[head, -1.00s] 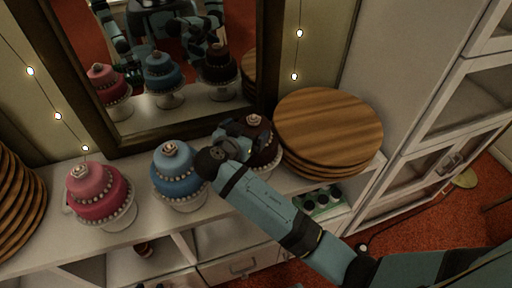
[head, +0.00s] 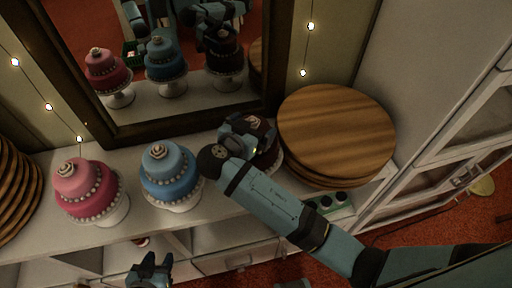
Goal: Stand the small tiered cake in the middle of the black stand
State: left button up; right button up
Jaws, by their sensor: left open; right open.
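Three tiered cakes stand in a row on white pedestal stands: a pink one (head: 85,190), a blue one (head: 170,173) and a dark brown one (head: 262,128). I cannot tell which is the task's small cake. My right gripper (head: 250,138) is at the dark brown cake, open, and covers much of its front and left side; whether it touches the cake is unclear. My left gripper (head: 152,264) is open and empty at the bottom edge, in front of the shelf and below the blue cake. I see no black stand.
A stack of round wooden boards (head: 335,130) stands right of the brown cake; another stack (head: 15,190) is at the far left. A framed mirror (head: 190,100) behind reflects the cakes and my arms. A tray with dark round items (head: 330,204) sits below the right boards.

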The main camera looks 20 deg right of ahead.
jog(key=shift+s, duration=0.1)
jog(key=c, duration=1.4)
jog(key=shift+r, duration=0.1)
jog(key=shift+c, duration=1.3)
jog(key=shift+r, duration=0.15)
